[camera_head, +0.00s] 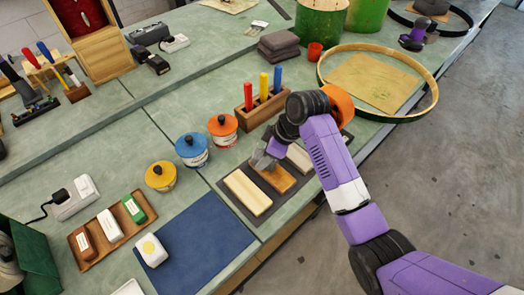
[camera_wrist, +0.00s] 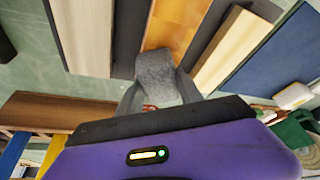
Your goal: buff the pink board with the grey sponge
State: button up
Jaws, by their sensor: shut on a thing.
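Three boards lie side by side on a dark mat: a cream board (camera_head: 247,192), an orange-brown board (camera_head: 277,178) in the middle, and a pale board (camera_head: 299,157) on the right. None looks clearly pink; the pale board (camera_wrist: 85,32) is faintly pinkish in the wrist view. My gripper (camera_head: 265,160) is shut on the grey sponge (camera_wrist: 158,72) at the near end of the orange-brown board (camera_wrist: 176,24) in the wrist view. The sponge overlaps that board's end there; I cannot tell whether it touches. My arm hides part of the pale board.
A wooden block with red, yellow and blue handles (camera_head: 262,100) stands just behind the boards. Orange (camera_head: 223,130), blue (camera_head: 192,150) and yellow (camera_head: 160,176) lidded pots stand to the left.

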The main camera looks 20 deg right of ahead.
jog(key=shift+f, duration=0.1)
jog(key=shift+w+a+b, duration=0.2)
jog(key=shift+w+b, duration=0.05)
jog(key=shift+w, duration=0.4)
jog(key=shift+w+a+b, duration=0.15)
jog(key=shift+w+b, duration=0.1)
jog(key=shift+w, duration=0.35)
jog(key=shift+s, duration=0.15)
jog(key=shift+s+d+p, duration=0.2)
jog(key=shift+s+p, duration=0.3)
jog(key=shift+s, duration=0.1)
jog(key=shift+s+d+p, duration=0.15)
jog(key=shift+s+p, duration=0.35)
jog(key=shift+s, duration=0.1)
jog(key=shift+r+p, duration=2.65)
jog(key=shift+r, duration=0.45)
